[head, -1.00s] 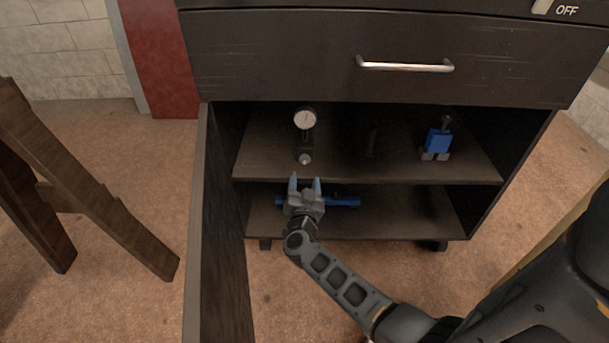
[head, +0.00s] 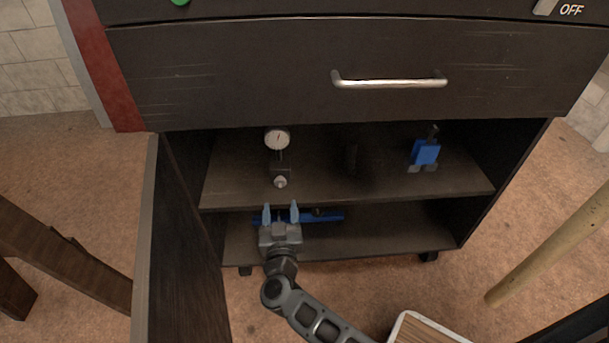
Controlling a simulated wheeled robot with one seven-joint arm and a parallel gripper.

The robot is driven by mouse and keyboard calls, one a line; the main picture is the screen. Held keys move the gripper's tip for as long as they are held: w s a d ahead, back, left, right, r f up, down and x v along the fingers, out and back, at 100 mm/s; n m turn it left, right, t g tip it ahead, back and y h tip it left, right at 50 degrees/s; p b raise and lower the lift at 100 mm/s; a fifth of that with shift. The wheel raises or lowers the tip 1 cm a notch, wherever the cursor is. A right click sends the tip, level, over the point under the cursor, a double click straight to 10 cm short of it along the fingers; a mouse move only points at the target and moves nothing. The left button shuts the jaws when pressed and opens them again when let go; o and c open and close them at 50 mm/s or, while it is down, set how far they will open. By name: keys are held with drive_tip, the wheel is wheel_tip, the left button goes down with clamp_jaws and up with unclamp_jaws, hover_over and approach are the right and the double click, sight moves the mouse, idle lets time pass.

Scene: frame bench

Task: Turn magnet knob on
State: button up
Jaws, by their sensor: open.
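A dial gauge (head: 277,139) with a round white face stands upright on a dark base at the left of the upper shelf in the head view. A small silver knob (head: 280,182) is on the front of that base and looks like the magnet knob. Its on or off position is too small to tell. My gripper (head: 280,210) is open and empty, with its two light blue fingers pointing up toward the shelf. In the picture its fingertips are just below the knob and apart from it.
A blue device (head: 425,152) stands at the right of the upper shelf (head: 380,188). A blue bar (head: 325,217) lies on the lower shelf behind my gripper. The open cabinet door (head: 185,250) is at the left. A closed drawer with a metal handle (head: 390,83) is above.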

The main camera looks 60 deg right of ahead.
sight(280, 184)
drive_tip(key=b+x, duration=0.2)
drive_tip(key=x, duration=0.6)
drive_tip(key=shift+d, duration=0.1)
